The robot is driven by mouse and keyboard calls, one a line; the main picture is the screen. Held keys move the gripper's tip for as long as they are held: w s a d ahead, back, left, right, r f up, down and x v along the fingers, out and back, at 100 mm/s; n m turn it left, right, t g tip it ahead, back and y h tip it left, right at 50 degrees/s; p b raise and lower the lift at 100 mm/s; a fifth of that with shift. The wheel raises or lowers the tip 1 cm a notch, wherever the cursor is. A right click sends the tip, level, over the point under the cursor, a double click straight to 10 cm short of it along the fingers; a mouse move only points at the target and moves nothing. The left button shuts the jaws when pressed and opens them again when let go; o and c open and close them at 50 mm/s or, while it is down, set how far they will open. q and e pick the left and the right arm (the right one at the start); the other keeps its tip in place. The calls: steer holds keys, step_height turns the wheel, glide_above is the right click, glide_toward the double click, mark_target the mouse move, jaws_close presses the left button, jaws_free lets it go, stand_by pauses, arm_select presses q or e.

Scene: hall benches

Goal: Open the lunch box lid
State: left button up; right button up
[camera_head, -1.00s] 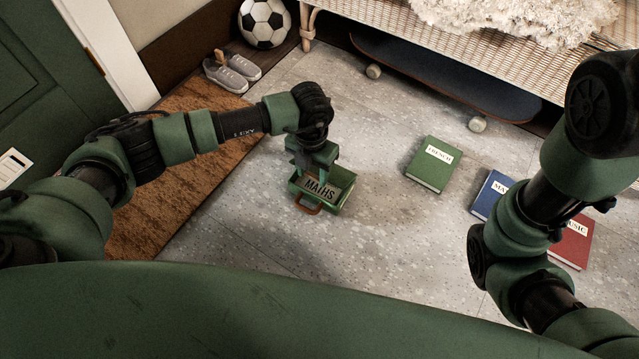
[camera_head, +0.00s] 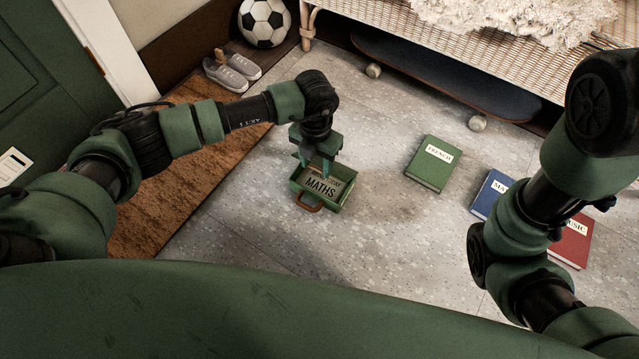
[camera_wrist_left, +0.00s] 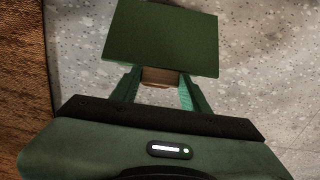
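The lunch box (camera_head: 345,203) is a small green box on the floor with a brown handle (camera_head: 309,206) at its near side. In the head view its raised sides show around a MATHS label (camera_head: 320,188), with more lettering partly hidden behind it. My left gripper (camera_head: 317,166) points down over the far part of the box. In the left wrist view, a plain green panel (camera_wrist_left: 160,40) covers the fingertips; I cannot tell whether it is the lid. The fingers (camera_wrist_left: 160,90) stand apart, with a brown piece (camera_wrist_left: 160,76) showing between them. My right gripper is out of view.
A green French book (camera_head: 430,175), a blue book (camera_head: 492,192) and a red Music book (camera_head: 572,243) lie to the right. A brown mat (camera_head: 180,190), shoes (camera_head: 232,73) and a football (camera_head: 264,22) are left. A bench (camera_head: 480,45) stands behind, above a skateboard (camera_head: 440,72).

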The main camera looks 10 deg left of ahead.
arm_select(q)
steer(key=shift+w+d+r, duration=0.3)
steer(key=shift+w+r, duration=0.5)
steer(key=shift+w, duration=0.1)
steer(key=shift+w+d+r+b, duration=0.3)
steer(key=shift+w+b, duration=0.1)
steer(key=shift+w, duration=0.45)
steer(key=shift+w+d+r+b, duration=0.2)
steer(key=shift+w+r+b, duration=0.15)
steer(key=shift+w, duration=0.45)
steer(key=shift+w+d+r+b, duration=0.25)
steer(key=shift+w+b, duration=0.2)
steer(key=shift+w, duration=0.4)
steer(key=shift+w, duration=0.1)
steer(key=shift+w+d+b, duration=0.2)
steer(key=shift+w+b, duration=0.5)
steer(key=shift+w+d+b, duration=0.25)
steer(key=shift+w+b, duration=0.45)
steer(key=shift+b, duration=0.05)
steer(key=shift+w+d+b, duration=0.2)
steer(key=shift+w+b, duration=0.5)
